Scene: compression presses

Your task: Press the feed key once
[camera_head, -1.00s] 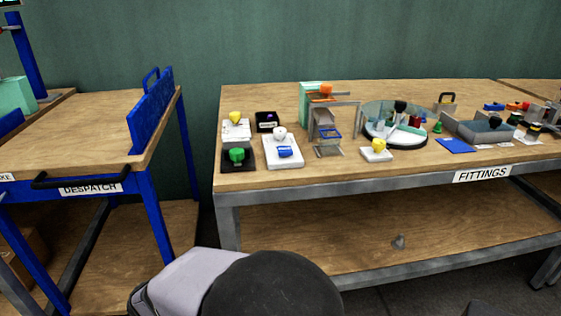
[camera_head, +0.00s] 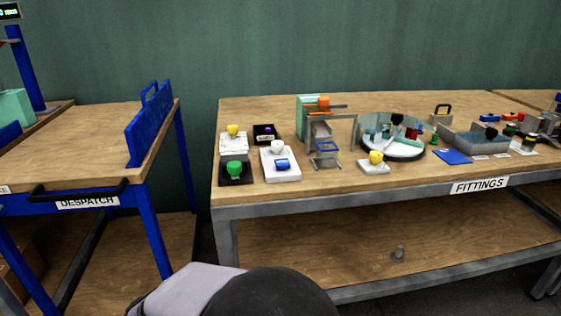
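No control can be read as the feed key at this size. On the fittings bench (camera_head: 300,193), the left group holds a yellow button on a white box (camera_head: 233,146), a green button on a black base (camera_head: 235,171), a small black box (camera_head: 265,133) with a purplish top, and a white base (camera_head: 281,165) with a white knob and a blue part. A teal and grey press-like device (camera_head: 309,118) with an orange top stands right of them. A yellow button on a white base (camera_head: 375,162) sits in front. My gripper is not in view; a grey and black part of my arm shows at the bottom.
A round glassy tray (camera_head: 410,153) and a grey bin (camera_head: 470,142) stand farther right, with small coloured parts beyond. A blue mat (camera_head: 453,157) lies near the front edge. The despatch bench (camera_head: 75,150) with a blue upright panel is left, across a gap.

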